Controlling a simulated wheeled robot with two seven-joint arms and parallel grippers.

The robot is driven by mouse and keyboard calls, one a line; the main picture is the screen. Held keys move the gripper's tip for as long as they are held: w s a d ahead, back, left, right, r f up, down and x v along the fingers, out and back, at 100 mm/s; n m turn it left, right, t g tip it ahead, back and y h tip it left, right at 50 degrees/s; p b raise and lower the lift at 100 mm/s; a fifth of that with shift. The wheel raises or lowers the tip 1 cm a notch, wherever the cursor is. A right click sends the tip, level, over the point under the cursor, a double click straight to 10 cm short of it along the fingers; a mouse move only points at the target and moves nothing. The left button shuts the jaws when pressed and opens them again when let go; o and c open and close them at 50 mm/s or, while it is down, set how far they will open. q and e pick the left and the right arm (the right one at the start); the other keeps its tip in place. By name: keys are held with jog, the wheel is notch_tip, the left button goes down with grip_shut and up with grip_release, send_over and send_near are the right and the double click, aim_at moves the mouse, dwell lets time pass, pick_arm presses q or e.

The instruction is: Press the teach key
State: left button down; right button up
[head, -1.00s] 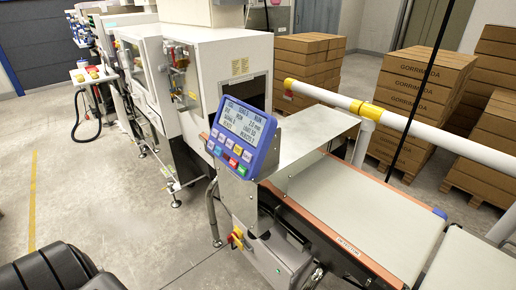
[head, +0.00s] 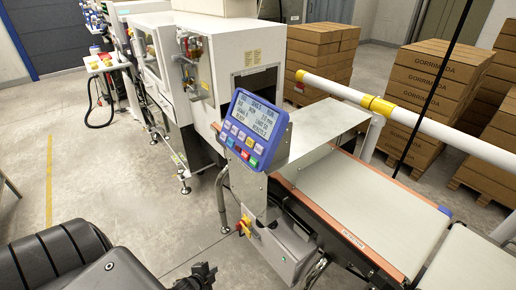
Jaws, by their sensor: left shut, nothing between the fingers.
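The blue control panel (head: 278,152) stands tilted on a metal bracket at the near end of the belt. Its grey display (head: 257,119) shows lines of dark text. Below it are two rows of small keys (head: 241,144), several pale or blue, one red and one green. Their labels are too small to read, so I cannot tell which is the teach key. My left gripper (head: 203,275) shows at the bottom edge, partly cut off. It is shut and empty, below and left of the panel, well apart from the keys. My right gripper is out of view.
The conveyor belt (head: 370,205) runs right from the panel, beside a white and yellow rail (head: 345,92). A grey box with a red and yellow switch (head: 244,226) hangs below the panel. Stacked cartons (head: 430,90) stand behind. The floor left of the panel is clear.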

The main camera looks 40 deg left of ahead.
pick_arm(q)
jog(key=w+a+r+m+t+p, duration=0.15)
jog(key=w+r+m+t, duration=0.35)
jog(key=r, duration=0.9)
jog(key=w+a+r+m+t+p, duration=0.15)
jog(key=w+r, duration=0.55)
jog(key=r, duration=0.7)
notch_tip(320, 180, up, 11)
jog(key=d+m+t+h, duration=0.2)
jog(key=m+t, duration=0.1)
jog(key=m, duration=0.2)
jog(key=m+t+h, duration=0.3)
jog(key=m, duration=0.2)
send_near(259, 149)
notch_tip(259, 149, up, 8)
jog(key=s+a, duration=0.2)
jog(key=s, duration=0.1)
jog(key=shift+w+a+r+g+p, duration=0.1)
jog(key=shift+w+g+p, duration=0.15)
jog(key=shift+p, duration=0.05)
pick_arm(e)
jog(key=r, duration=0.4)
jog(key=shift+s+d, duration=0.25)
